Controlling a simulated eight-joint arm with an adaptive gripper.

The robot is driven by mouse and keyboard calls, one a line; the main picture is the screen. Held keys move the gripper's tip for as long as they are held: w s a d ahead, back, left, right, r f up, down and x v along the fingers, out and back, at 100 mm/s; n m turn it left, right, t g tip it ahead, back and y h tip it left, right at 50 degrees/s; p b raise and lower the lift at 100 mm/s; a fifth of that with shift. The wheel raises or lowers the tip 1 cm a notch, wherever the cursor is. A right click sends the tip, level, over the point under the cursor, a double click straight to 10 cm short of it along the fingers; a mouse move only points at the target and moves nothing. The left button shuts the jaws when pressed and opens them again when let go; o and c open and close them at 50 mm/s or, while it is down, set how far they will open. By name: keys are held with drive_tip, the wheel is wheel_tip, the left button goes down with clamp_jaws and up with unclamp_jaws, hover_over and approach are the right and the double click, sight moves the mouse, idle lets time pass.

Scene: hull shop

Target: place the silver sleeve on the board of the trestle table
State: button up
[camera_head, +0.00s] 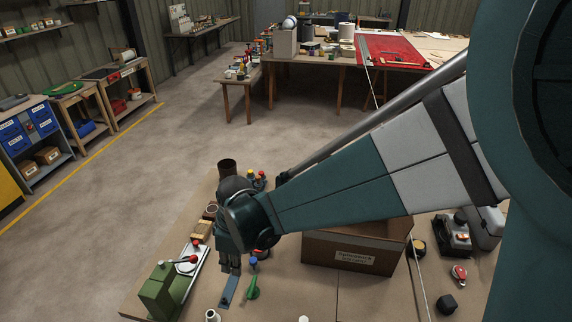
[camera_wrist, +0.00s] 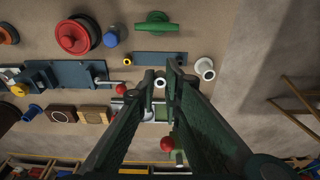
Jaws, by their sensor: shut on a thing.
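My gripper (camera_head: 230,266) points down over the board (camera_head: 292,295) of the trestle table, near its left side. In the wrist view the fingers (camera_wrist: 161,78) are closed around a small pale ring end, which looks like the silver sleeve (camera_wrist: 160,82). Most of it is hidden by the fingers, and in the head view I cannot make it out. The sleeve's height above the board is hard to tell. A blue-grey plate (camera_wrist: 159,58) lies just beyond the fingertips in the wrist view.
A pale hollow piece (camera_wrist: 205,68) stands right of the plate. A green T-shaped part (camera_wrist: 155,22) lies beyond it. A green machine with a red-knobbed lever (camera_head: 160,290) is at the board's left edge. A cardboard box (camera_head: 355,250) stands right of my gripper. Bare board lies in front of the box.

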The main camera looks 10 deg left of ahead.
drive_tip(key=shift+f, duration=1.3)
drive_tip(key=shift+f, duration=0.1)
drive_tip(key=b, duration=0.1)
hover_over(237, 291)
drive_tip(key=shift+d+f, duration=0.2)
drive_tip(key=shift+f, duration=1.35)
drive_tip(key=shift+d+f, duration=0.15)
drive_tip(key=shift+f, duration=1.35)
drive_tip(key=shift+f+b, duration=0.4)
drive_tip(key=shift+f, duration=1.5)
drive_tip(key=o, duration=0.3)
drive_tip(key=shift+f, duration=0.15)
drive_tip(key=o, duration=0.5)
drive_tip(key=shift+c, duration=0.2)
